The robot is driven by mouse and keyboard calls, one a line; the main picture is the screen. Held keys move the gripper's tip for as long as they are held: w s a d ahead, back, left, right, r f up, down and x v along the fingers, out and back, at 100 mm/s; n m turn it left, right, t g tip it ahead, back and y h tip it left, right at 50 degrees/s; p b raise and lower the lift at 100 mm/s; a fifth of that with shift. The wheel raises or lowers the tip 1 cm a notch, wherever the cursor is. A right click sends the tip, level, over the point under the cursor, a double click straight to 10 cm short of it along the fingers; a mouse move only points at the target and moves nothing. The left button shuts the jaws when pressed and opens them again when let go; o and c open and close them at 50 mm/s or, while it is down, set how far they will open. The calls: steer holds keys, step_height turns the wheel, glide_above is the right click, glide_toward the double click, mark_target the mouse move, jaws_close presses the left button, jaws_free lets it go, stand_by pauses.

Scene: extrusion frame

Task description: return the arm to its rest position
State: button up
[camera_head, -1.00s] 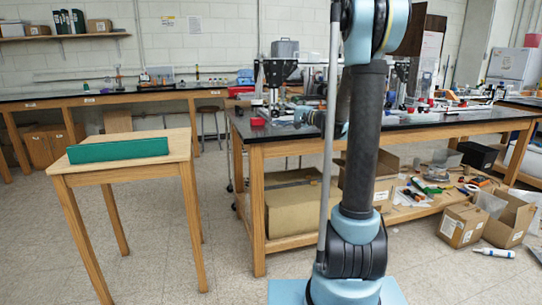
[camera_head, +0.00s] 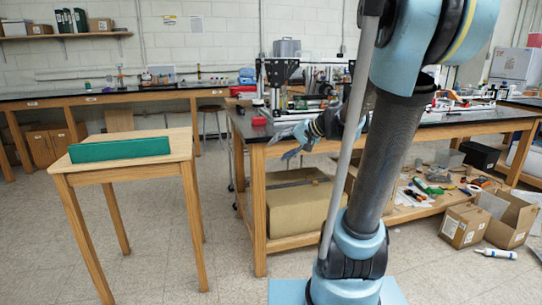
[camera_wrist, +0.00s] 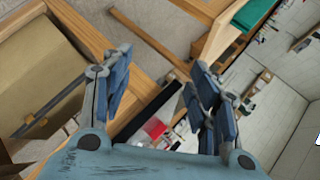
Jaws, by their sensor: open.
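My arm rises from its light-blue base in the head view and leans up to the right. My gripper (camera_head: 290,141) shows in front of the black-topped workbench's near left edge, pointing left. In the wrist view my gripper (camera_wrist: 157,98) has its two blue-padded fingers spread wide apart, with nothing between them. The arm's upper link hides part of the workbench behind it.
A small wooden table (camera_head: 180,146) with a green block (camera_head: 119,149) stands at the left. The wooden workbench (camera_head: 256,208) stands close behind my arm, with a cardboard box (camera_head: 297,208) on its lower shelf. Open boxes (camera_head: 465,225) sit on the floor at right. Floor between table and workbench is clear.

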steer(key=s+d+f+n+g+h, duration=0.1)
steer(key=s+d+f+h, duration=0.3)
steer(key=s+d+f, duration=0.3)
steer(key=s+d+f+n+g+h, duration=0.2)
steer(key=s+d+f+h, duration=0.3)
steer(key=s, duration=1.2)
steer(key=d+f, duration=0.3)
steer(key=shift+s+f+h, duration=0.3)
steer(key=shift+s+f, duration=0.1)
steer(key=shift+w+f, duration=0.2)
steer(key=shift+w, duration=0.2)
steer(key=shift+c, duration=0.6)
